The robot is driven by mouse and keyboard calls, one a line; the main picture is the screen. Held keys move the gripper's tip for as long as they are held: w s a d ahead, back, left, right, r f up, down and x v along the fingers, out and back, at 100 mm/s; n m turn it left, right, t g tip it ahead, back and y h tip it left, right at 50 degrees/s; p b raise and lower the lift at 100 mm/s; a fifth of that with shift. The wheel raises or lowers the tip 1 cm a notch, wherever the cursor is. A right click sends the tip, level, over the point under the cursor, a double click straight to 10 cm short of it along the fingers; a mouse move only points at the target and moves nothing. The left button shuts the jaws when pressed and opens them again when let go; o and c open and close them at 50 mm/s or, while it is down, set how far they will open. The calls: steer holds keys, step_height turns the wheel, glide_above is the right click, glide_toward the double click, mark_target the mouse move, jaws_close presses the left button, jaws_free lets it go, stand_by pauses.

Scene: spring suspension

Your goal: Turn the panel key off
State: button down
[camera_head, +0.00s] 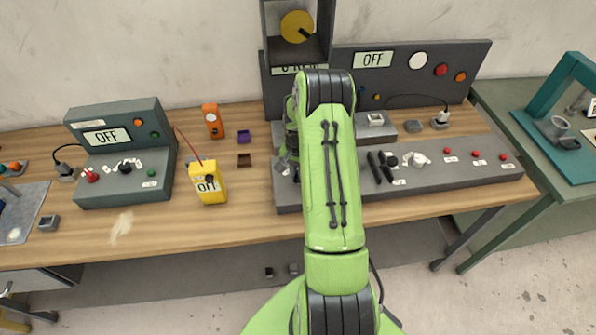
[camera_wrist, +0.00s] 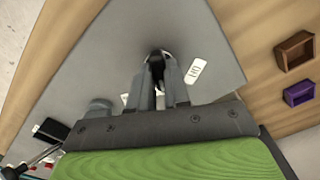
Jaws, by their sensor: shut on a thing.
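The long grey panel (camera_head: 450,172) lies along the front right of the workbench. My gripper (camera_wrist: 160,78) reaches down to the panel's left end in the wrist view, with its two fingers shut on a small dark key (camera_wrist: 157,62). The key stands at the panel surface, and a white label (camera_wrist: 196,71) lies just right of it. A second label is partly hidden left of the fingers. The fingers cover most of the key, so I cannot tell its turn angle. In the head view my green arm hides the key and most of my gripper.
Black levers (camera_head: 380,167), a white knob (camera_head: 419,160) and red buttons (camera_head: 476,154) sit farther right on the panel. An upright display (camera_head: 373,59) behind reads OFF.

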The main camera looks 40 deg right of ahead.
steer(key=shift+n, duration=0.3)
steer(key=n+b, duration=0.3)
steer(key=n, duration=0.2)
steer(key=shift+f, duration=0.1)
steer(key=n+b, duration=0.2)
steer(key=n, duration=0.4)
steer(key=shift+b, duration=0.35)
steer(key=shift+n, duration=0.3)
steer(key=c, duration=1.1)
jaws_free()
steer(key=shift+r, duration=0.2)
step_height(320, 180, up, 16)
steer(key=shift+f+p, duration=0.2)
steer(key=shift+p, duration=0.45)
